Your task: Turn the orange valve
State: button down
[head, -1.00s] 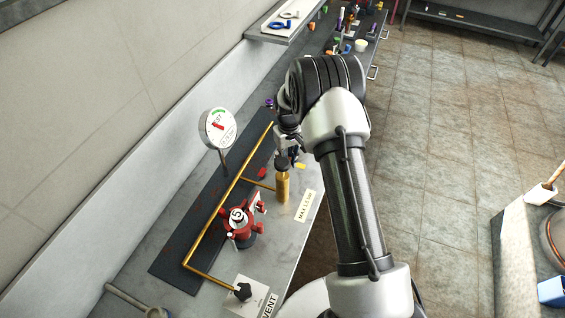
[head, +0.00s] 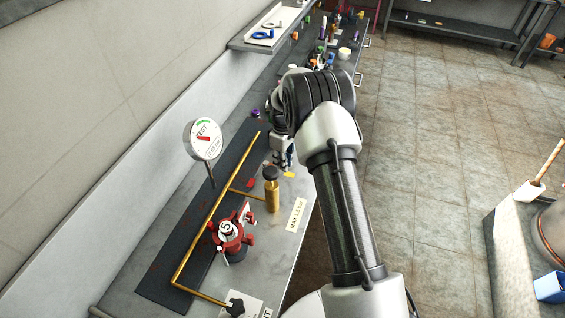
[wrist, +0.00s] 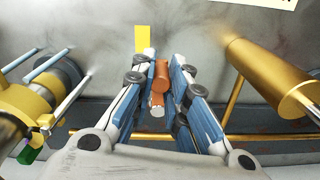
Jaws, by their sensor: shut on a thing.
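My gripper (head: 284,158) is low over the bench, just beyond the brass cylinder with a black knob (head: 271,190). In the wrist view its blue and grey fingers (wrist: 160,70) are closed around a small orange-brown rounded piece (wrist: 161,76). It seems to be the handle of the orange valve. The fingers hide its sides, and what it is attached to cannot be made out. In the head view my gripper and arm hide this piece. The brass cylinder also shows at the right of the wrist view (wrist: 265,75), apart from the fingers.
A brass pipe (head: 213,222) runs along a dark mat, with a round gauge (head: 203,139) standing behind it. A red valve (head: 230,236) stands nearer. At the left of the wrist view is a yellow fitting (wrist: 25,105) with projecting bars. Open floor lies right.

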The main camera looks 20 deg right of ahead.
jog(key=shift+w+r, duration=0.1)
jog(key=shift+w, duration=0.05)
jog(key=c, duration=1.5)
grip_release()
jog(key=shift+c, duration=0.2)
notch_tip(320, 180, up, 12)
